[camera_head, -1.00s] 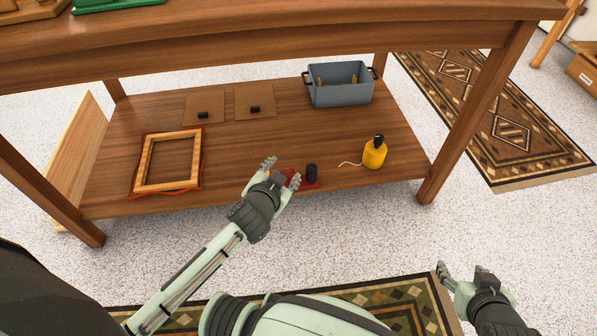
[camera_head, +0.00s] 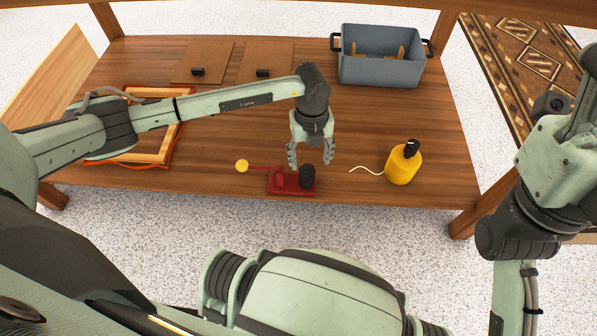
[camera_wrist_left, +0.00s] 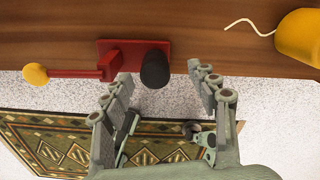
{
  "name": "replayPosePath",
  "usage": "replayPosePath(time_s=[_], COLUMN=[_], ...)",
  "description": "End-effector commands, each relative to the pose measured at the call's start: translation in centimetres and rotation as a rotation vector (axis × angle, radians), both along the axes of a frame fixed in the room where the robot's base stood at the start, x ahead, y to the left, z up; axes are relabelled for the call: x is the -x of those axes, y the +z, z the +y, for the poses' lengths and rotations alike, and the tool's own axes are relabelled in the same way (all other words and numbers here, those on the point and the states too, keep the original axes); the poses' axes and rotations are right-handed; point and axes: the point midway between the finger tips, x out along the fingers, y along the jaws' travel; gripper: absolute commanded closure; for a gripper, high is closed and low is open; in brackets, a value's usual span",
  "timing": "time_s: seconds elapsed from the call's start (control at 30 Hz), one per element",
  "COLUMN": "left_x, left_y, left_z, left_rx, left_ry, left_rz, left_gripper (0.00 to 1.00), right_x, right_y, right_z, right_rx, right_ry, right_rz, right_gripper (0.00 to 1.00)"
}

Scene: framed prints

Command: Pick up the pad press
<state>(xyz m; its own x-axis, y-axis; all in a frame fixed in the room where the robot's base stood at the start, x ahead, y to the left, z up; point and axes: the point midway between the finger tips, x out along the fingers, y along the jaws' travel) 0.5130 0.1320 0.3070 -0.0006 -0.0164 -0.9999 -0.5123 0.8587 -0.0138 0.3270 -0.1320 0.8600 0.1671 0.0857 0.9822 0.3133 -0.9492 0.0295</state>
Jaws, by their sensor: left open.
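The pad press, a red base (camera_head: 292,190) with a black cylinder (camera_head: 307,176) and a red lever ending in a yellow knob (camera_head: 242,166), sits near the front edge of the wooden shelf. My left gripper (camera_head: 311,160) points down at it, open and empty, with its fingers just behind the black cylinder in the head view. In the left wrist view the press's red base (camera_wrist_left: 128,57) lies beyond the spread fingers (camera_wrist_left: 162,78), and the black cylinder falls between their lines. No contact is visible. My right gripper is not in view; only its arm shows at the right.
A yellow bottle (camera_head: 402,165) with a pale cord stands right of the press. A grey bin (camera_head: 381,62) is at the back right. Two brown boards (camera_head: 203,62) with black blocks lie behind, and a wooden frame (camera_head: 150,146) lies left, partly under my left arm.

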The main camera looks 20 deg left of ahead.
Motion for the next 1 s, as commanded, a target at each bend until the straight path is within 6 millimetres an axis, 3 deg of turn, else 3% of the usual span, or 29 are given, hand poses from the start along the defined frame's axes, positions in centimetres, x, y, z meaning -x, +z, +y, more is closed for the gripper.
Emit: replayPosePath(time_s=[0.37,0.63,0.9,1.0], left_x=[0.2,0.9,0.8,0.8], left_y=[-3.5,-7.4,-7.8,-7.8], left_z=[0.5,0.5,0.4,0.4], left_rx=[-0.019,-0.019,-0.017,-0.017], left_ry=[0.005,0.005,0.003,0.004], left_rz=[0.001,0.002,-0.001,0.000], left_gripper=[0.41,0.41,0.41,0.52], right_x=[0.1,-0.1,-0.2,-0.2], right_y=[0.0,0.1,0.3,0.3], right_z=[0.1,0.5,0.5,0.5], right_rx=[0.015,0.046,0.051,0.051], right_ry=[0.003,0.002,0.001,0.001], right_rz=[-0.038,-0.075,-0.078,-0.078], right_gripper=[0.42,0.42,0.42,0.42])
